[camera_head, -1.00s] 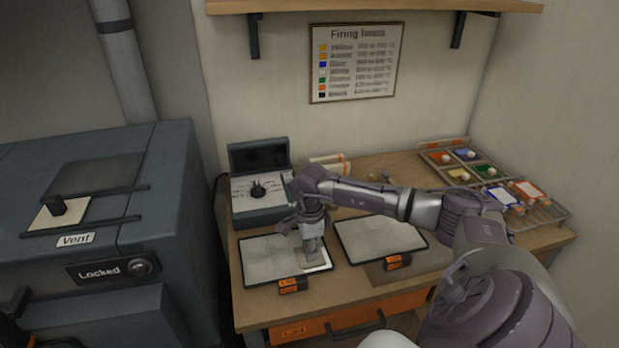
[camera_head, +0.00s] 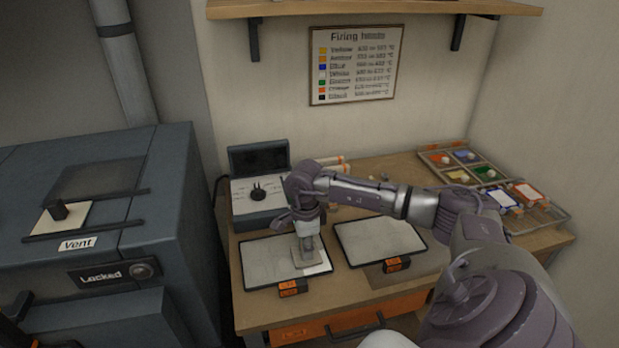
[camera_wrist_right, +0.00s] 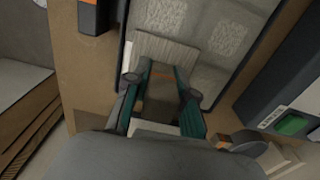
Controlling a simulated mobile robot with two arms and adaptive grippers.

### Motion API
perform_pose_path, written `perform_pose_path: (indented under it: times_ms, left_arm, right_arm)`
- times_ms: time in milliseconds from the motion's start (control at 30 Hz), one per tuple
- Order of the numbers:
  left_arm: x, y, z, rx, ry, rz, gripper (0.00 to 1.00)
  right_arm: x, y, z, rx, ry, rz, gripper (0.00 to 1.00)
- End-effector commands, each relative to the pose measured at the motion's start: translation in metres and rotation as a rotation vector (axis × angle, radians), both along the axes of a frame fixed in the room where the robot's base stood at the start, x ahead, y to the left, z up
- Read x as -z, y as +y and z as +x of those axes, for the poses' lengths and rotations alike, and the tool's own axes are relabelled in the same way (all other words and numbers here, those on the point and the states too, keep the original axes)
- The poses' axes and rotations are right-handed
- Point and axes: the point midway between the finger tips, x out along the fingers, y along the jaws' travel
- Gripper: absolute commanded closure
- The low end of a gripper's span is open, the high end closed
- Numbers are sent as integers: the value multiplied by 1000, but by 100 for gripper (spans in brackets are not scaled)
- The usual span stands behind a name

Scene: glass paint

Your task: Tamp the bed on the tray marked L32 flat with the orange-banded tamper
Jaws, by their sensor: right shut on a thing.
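My right gripper (camera_head: 308,236) is shut on a tamper with a flat grey plate (camera_head: 312,259). The plate is over the right part of the left tray (camera_head: 262,289), at or very near the pale bed. In the right wrist view the fingers (camera_wrist_right: 160,92) grip the tamper's block-like handle, with the ribbed plate (camera_wrist_right: 166,52) beyond. The bed there shows rough, paler patches (camera_wrist_right: 228,38). A second, similar tray (camera_head: 424,246) lies to the right. Both trays carry orange tags whose text I cannot read surely. My left gripper is not seen.
A control box (camera_head: 258,205) with a dial stands behind the left tray. A kiln (camera_head: 185,240) stands left.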

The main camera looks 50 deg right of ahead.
Motion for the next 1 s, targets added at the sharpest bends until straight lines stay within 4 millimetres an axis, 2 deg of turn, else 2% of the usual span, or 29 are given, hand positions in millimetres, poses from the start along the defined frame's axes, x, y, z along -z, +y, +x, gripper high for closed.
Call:
perform_pose_path:
  times_ms: [500, 1000]
  left_arm:
    - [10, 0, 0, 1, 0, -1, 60]
    - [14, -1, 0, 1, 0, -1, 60]
  right_arm:
    - [0, 42, 26, -2, -1, 0, 100]
    - [4, 44, 27, -1, -1, -1, 100]
